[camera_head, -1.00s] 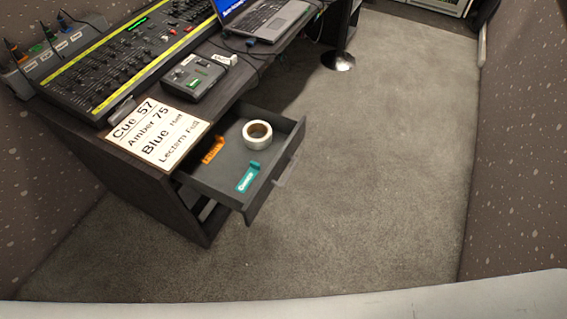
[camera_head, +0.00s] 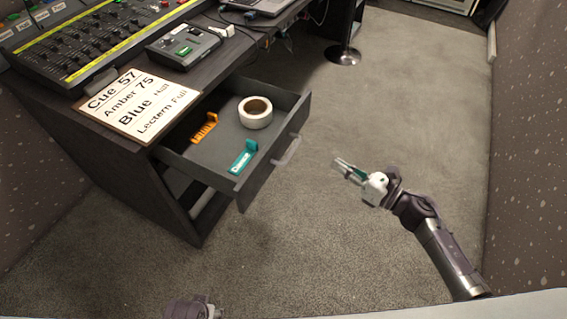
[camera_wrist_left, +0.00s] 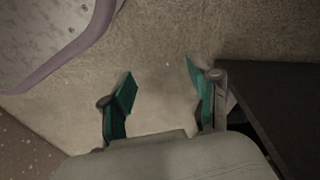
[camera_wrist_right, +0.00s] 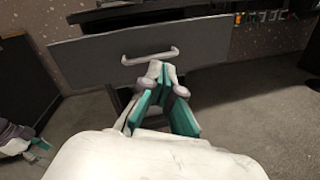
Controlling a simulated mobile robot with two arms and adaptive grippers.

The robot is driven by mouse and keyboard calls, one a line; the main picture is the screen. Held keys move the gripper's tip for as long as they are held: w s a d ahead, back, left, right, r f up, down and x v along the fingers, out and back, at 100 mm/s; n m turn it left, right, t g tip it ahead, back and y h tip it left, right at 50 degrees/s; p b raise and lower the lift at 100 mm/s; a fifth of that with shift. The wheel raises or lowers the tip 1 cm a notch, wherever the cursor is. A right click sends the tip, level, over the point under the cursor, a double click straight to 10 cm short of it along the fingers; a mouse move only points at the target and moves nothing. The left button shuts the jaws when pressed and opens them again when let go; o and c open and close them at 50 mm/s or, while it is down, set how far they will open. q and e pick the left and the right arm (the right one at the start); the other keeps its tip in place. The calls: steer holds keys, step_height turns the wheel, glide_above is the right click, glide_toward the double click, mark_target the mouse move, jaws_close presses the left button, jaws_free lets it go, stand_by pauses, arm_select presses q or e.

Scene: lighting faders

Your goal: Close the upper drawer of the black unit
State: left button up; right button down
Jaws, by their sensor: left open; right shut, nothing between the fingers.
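The upper drawer (camera_head: 275,165) of the black unit (camera_head: 150,190) stands open. It holds a roll of white tape (camera_head: 255,113), an orange label piece (camera_head: 204,128) and a teal label piece (camera_head: 242,157). Its front has a pale bar handle (camera_head: 287,150); the front (camera_wrist_right: 100,52) and handle (camera_wrist_right: 150,57) also show in the right wrist view. My right gripper (camera_head: 342,166) is shut and empty, in front of the drawer front, apart from it in the head view. My left gripper (camera_wrist_left: 160,90) is open and empty over the carpet, beside a dark panel.
A lighting desk (camera_head: 90,40), a small control box (camera_head: 184,45), a laptop (camera_head: 255,6) and a cue card (camera_head: 138,107) are on the unit's top. A round metal base (camera_head: 343,56) stands on the floor.

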step_height(320, 180, up, 2)
steer(key=s+a+n+g+y, duration=0.2)
steer(key=n+g, duration=0.1)
steer(key=n, duration=0.3)
glide_toward(274, 143)
steer(key=shift+n, duration=0.4)
steer(key=x, duration=0.6)
steer(key=shift+w+a+r, duration=0.1)
steer(key=shift+w+a, duration=0.15)
arm_select(q)
steer(key=shift+s+f, duration=0.25)
steer(key=shift+f, duration=0.75)
arm_select(e)
steer(key=shift+w+a, duration=0.15)
steer(key=shift+a, duration=0.2)
